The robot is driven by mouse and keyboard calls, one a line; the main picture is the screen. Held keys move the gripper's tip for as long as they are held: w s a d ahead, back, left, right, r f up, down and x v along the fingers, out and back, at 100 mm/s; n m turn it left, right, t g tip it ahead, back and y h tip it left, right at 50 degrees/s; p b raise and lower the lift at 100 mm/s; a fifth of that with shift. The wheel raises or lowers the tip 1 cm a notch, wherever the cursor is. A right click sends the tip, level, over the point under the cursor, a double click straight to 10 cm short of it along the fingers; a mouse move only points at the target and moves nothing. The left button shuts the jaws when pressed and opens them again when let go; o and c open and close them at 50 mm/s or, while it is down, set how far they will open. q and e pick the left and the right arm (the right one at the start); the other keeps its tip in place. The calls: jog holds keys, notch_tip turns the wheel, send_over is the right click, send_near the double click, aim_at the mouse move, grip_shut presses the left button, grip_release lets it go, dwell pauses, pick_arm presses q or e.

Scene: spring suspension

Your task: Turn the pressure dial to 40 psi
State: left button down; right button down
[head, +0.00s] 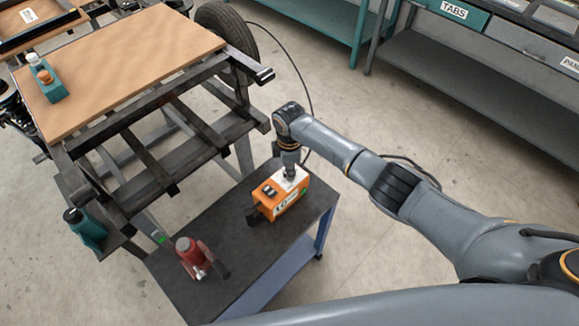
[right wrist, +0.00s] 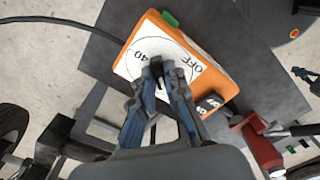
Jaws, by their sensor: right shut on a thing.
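An orange box (head: 278,197) with a white dial plate on top stands on the dark cart top. In the right wrist view, the white dial plate (right wrist: 127,66) carries a circle with the marks "40" and "OFF". My right gripper (head: 289,172) comes down on the plate from above. It is shut on the dial knob (right wrist: 157,72), which the fingers mostly hide. I cannot tell which mark the knob points to. My left gripper is not in view.
A red bottle jack (head: 189,258) stands on the same cart top (head: 225,255), left of the box. A teal jack (head: 86,229) is further left. A dark frame with a brown board (head: 125,65) stands behind. A black hose runs to the box area.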

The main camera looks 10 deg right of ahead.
jog(key=m+p, duration=0.1)
jog(key=m, duration=0.2)
jog(key=shift+a+r+m, duration=0.1)
jog(key=shift+r+m, duration=0.05)
jog(key=shift+m, duration=0.25)
jog(key=m+p, duration=0.1)
jog(key=m, duration=0.2)
jog(key=shift+m, duration=0.3)
jog(key=m+p, duration=0.1)
jog(key=m, duration=0.2)
jog(key=shift+m+p, duration=0.3)
jog(key=m, duration=0.3)
jog(key=shift+m+p, duration=0.3)
jog(key=shift+p, duration=0.1)
jog(key=m, duration=0.3)
jog(key=shift+m+p, duration=0.3)
jog(key=shift+p, duration=0.05)
jog(key=m, duration=0.3)
jog(key=shift+m, duration=0.4)
jog(key=m, duration=0.3)
jog(key=shift+p, duration=0.35)
jog(key=shift+m, duration=1.8)
